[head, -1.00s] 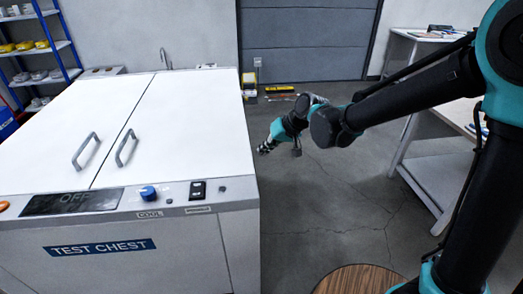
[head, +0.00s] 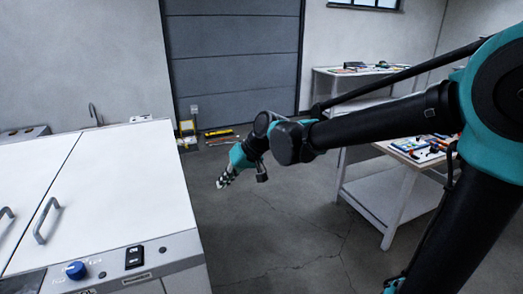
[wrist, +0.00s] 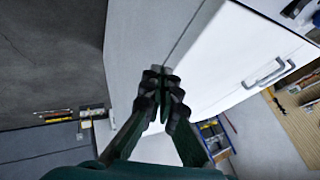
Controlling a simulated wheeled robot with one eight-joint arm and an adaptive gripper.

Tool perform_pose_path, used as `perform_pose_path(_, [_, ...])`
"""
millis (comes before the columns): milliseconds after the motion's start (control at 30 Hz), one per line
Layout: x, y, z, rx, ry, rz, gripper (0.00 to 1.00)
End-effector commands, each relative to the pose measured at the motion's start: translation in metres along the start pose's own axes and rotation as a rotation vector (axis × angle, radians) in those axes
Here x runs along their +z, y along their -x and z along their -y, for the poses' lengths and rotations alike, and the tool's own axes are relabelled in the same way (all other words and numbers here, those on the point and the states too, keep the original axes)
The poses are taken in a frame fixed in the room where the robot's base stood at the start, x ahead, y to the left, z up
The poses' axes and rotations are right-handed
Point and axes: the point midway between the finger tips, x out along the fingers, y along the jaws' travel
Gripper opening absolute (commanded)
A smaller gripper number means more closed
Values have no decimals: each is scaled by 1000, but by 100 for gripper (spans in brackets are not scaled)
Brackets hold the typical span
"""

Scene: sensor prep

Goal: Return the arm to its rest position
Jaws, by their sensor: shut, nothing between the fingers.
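My arm reaches in from the right in the head view, with my gripper (head: 224,180) hanging in the air just right of the white test chest (head: 110,175). In the wrist view my gripper (wrist: 163,75) is shut, its dark fingertips together with nothing between them. The chest also shows behind the fingers in the wrist view (wrist: 215,50). Its lids are closed, with a handle (head: 46,220) on the nearer one. A blue knob (head: 76,270) sits on its front panel.
Workbenches (head: 385,200) with tools stand at the right. A grey roller door (head: 235,60) is at the back, with yellow items (head: 187,128) on the floor near it. Open floor (head: 290,240) lies between chest and bench.

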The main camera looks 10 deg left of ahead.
Motion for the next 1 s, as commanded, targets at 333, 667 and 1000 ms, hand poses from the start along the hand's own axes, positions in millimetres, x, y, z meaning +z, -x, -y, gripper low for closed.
perform_pose_path(333, [74, 50, -141, 229, -162, -51, 0])
perform_pose_path(667, [230, 113, -269, 542, -411, -77, 0])
perform_pose_path(1000, [326, 136, -302, 701, -554, -68, 0])
